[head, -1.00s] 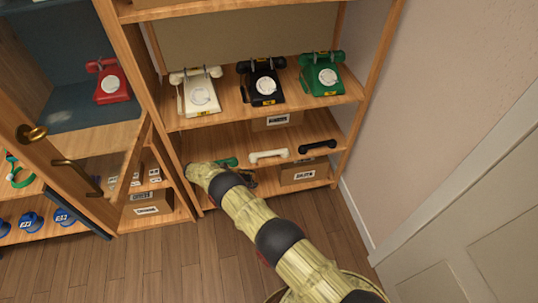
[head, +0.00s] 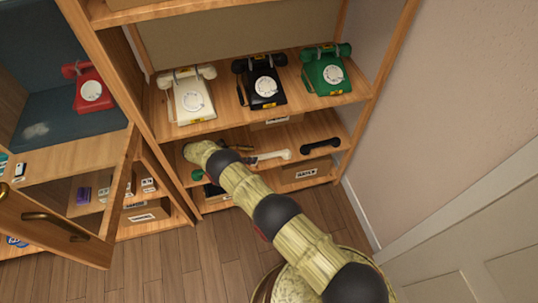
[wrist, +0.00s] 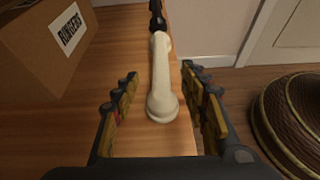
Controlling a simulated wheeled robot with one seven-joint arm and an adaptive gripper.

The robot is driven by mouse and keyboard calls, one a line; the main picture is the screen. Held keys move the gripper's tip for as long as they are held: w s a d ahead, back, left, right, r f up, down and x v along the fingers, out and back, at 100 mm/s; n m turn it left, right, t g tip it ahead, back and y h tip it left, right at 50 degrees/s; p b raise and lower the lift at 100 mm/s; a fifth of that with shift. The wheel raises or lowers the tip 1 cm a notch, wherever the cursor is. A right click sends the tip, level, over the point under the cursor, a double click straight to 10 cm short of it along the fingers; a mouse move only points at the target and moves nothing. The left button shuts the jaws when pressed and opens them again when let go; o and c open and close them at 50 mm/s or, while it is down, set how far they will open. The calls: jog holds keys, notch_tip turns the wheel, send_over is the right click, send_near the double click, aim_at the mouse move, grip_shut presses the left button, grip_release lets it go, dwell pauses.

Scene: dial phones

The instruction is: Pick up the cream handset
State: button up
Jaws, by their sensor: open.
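The cream handset (head: 272,157) lies on the lower shelf (head: 232,143) of the open rack, between the green handset (head: 197,175) and the black handset (head: 321,145). In the wrist view the cream handset (wrist: 160,75) points away from me, its rounded near end between my two fingers in the picture. My gripper (wrist: 163,105) is open, with one finger on each side of that end. No contact shows, and I cannot tell how far down the fingers reach. In the head view my arm hides part of the green handset and the cream handset's left end.
Cream (head: 192,97), black (head: 262,84) and green (head: 326,72) phones stand on the shelf above. A labelled box (wrist: 45,40) stands left in the wrist view. A glass-paned door (head: 75,205) hangs open at left. The right wall is close.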

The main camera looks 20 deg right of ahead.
aim_at(261, 156)
jog(key=x, duration=0.3)
jog(key=shift+d+f, duration=0.1)
jog(key=shift+d, duration=0.15)
jog(key=b+x, duration=0.1)
jog(key=x, duration=0.1)
jog(key=b+x, duration=0.1)
jog(key=x, duration=0.1)
jog(key=shift+s+d+f, duration=0.1)
jog(key=shift+f, duration=0.45)
jog(key=shift+d+f, duration=0.15)
jog(key=shift+d, duration=0.3)
jog(key=shift+c, duration=0.9)
grip_shut()
